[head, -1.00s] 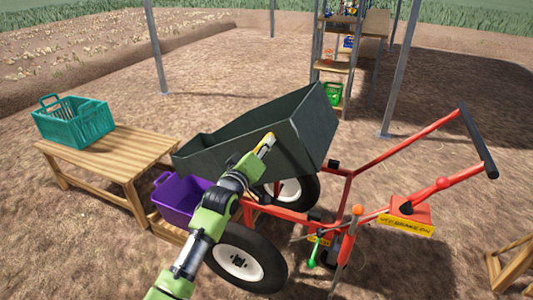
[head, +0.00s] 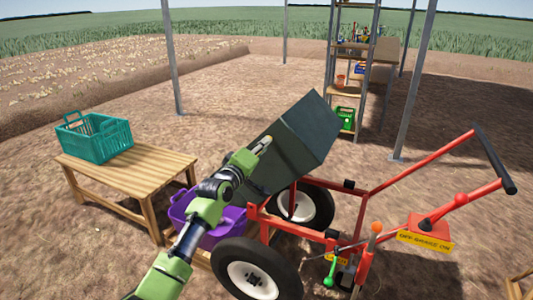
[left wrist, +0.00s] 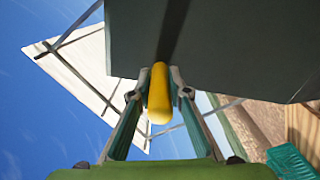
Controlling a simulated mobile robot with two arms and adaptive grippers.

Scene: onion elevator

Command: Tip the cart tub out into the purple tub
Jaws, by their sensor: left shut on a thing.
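The dark green cart tub (head: 305,135) is tipped steeply on the red cart, its rear raised and its front end low over the purple tub. The purple tub (head: 225,222) stands low in front of the cart, partly hidden by my left arm. My left gripper (head: 262,146) is at the side of the cart tub. In the left wrist view my left gripper (left wrist: 158,92) is shut on a yellow handle (left wrist: 160,95) against the tub (left wrist: 225,45). The inside of the cart tub is hidden. My right gripper is not in view.
A wooden table (head: 140,170) with a teal crate (head: 95,138) stands at the left. The red cart frame (head: 345,240) has black wheels and a brake sign (head: 425,241). Metal posts (head: 412,80) and a shelf (head: 345,90) stand behind.

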